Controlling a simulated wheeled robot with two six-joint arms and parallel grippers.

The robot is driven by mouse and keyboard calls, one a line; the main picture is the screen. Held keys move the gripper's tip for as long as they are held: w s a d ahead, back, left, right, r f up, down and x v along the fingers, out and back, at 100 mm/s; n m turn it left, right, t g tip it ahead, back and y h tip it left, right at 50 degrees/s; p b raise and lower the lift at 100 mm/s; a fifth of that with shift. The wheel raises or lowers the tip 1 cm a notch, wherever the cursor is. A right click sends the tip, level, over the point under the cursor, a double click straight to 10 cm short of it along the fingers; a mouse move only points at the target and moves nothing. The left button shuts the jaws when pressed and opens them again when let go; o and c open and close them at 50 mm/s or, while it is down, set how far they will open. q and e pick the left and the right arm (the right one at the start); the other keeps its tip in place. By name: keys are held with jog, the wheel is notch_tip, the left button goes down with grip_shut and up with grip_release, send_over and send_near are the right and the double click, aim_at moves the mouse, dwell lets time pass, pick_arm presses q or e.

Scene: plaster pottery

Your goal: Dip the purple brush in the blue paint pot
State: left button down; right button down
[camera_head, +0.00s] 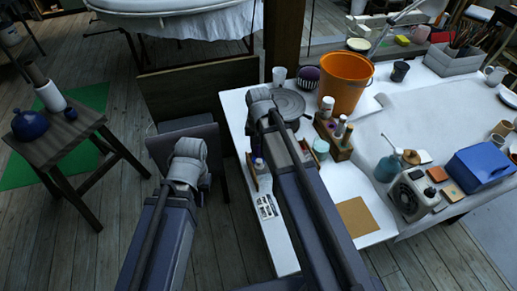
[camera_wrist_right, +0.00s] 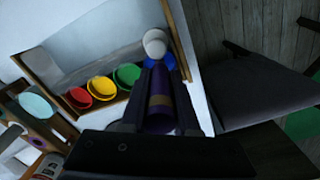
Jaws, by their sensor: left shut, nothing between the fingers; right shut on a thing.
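In the head view my right arm hides most of the brush and pots. My left gripper (camera_head: 186,168) is shut and empty, away from the table in front of a dark chair.
Red (camera_wrist_right: 78,97), yellow (camera_wrist_right: 101,88) and green (camera_wrist_right: 127,76) pots stand in a row with the blue one in a wooden tray (camera_wrist_right: 40,68).

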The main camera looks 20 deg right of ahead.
notch_tip(320, 180, up, 7)
jog(key=p, duration=0.7)
jog(key=shift+r, duration=0.1)
